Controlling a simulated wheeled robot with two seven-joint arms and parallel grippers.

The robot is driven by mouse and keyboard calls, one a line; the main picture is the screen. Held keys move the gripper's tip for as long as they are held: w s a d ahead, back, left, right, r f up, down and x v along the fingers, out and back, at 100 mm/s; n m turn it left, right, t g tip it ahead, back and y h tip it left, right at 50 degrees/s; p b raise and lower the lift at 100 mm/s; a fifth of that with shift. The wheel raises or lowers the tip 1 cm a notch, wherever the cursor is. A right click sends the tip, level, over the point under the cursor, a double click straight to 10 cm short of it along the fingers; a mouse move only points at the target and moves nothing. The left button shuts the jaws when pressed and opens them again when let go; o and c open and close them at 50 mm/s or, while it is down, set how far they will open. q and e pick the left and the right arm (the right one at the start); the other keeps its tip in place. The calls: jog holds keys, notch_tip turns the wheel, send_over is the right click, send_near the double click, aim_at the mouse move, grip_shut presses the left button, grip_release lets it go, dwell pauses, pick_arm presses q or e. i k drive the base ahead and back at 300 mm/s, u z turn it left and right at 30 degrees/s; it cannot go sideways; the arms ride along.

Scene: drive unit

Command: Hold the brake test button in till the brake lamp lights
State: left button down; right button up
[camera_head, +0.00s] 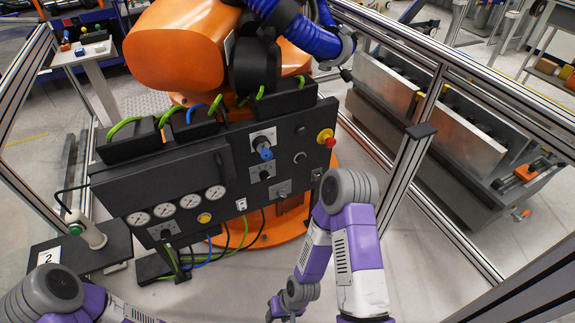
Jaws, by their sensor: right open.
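A black control panel (237,153) stands in front of an orange machine. It carries a yellow round button (204,217), a blue-tipped knob (265,153), a red mushroom button (330,143) on a yellow base, and dark round fittings (299,158). Labels are too small to read, so I cannot tell which is the brake test button or the brake lamp. No lamp looks clearly lit. My right gripper (281,311) is open at the bottom edge, below and apart from the panel, partly cut off. My left arm shows at bottom left; its gripper is out of view.
Several gauges (190,201) sit low on the panel. Green and blue cables hang below the panel. Metal frame posts (407,170) stand at right. Floor between my arms is clear.

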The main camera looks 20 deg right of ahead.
aim_at(301, 159)
jog(key=i, duration=0.85)
jog(key=z, duration=1.8)
jog(key=i, duration=0.5)
jog(key=z, duration=0.05)
